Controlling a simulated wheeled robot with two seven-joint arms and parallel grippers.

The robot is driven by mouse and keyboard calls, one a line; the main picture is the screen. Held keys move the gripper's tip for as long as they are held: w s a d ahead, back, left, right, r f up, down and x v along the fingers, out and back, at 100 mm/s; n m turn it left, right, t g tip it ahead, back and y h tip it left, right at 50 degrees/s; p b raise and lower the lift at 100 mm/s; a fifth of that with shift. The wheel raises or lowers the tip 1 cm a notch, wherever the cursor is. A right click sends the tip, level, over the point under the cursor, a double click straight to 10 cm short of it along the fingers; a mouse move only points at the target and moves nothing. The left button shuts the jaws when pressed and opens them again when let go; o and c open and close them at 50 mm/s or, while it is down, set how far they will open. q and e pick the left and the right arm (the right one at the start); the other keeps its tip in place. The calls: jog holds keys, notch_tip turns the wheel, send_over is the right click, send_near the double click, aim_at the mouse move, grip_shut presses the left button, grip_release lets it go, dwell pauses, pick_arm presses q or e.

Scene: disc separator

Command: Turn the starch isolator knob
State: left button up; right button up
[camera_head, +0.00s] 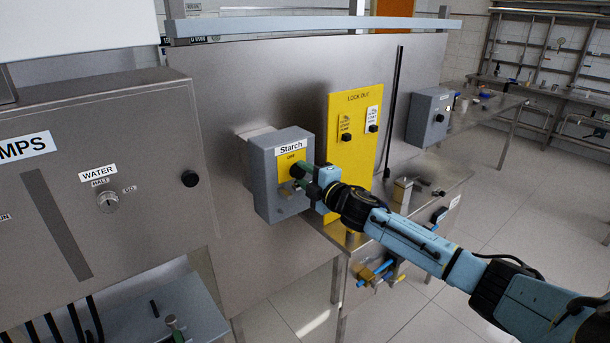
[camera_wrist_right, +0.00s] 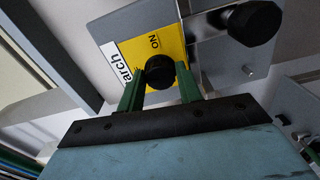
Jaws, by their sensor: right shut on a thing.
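The starch isolator is a grey box (camera_head: 271,187) labelled "Starch", mounted on the steel panel, with a yellow plate on its front. Its black knob (camera_wrist_right: 160,71) sits on the yellow plate (camera_wrist_right: 148,46), where the letters "ON" show in the wrist view. My right gripper (camera_wrist_right: 161,84) is shut on this knob, with one green finger on each side of it. In the head view my right gripper (camera_head: 302,173) reaches the box front from the right and hides most of the knob. My left gripper is not in view.
A yellow "LOCK OUT" board (camera_head: 351,120) stands right behind my right gripper. Another grey switch box (camera_head: 429,117) is farther right. A steel cabinet with a "WATER" key switch (camera_head: 108,201) is on the left. Open tiled floor (camera_head: 510,235) lies to the right.

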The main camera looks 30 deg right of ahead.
jog(key=shift+n, duration=0.6)
jog(key=o, duration=1)
jog(key=shift+s+f, duration=0.1)
jog(key=shift+f, duration=0.1)
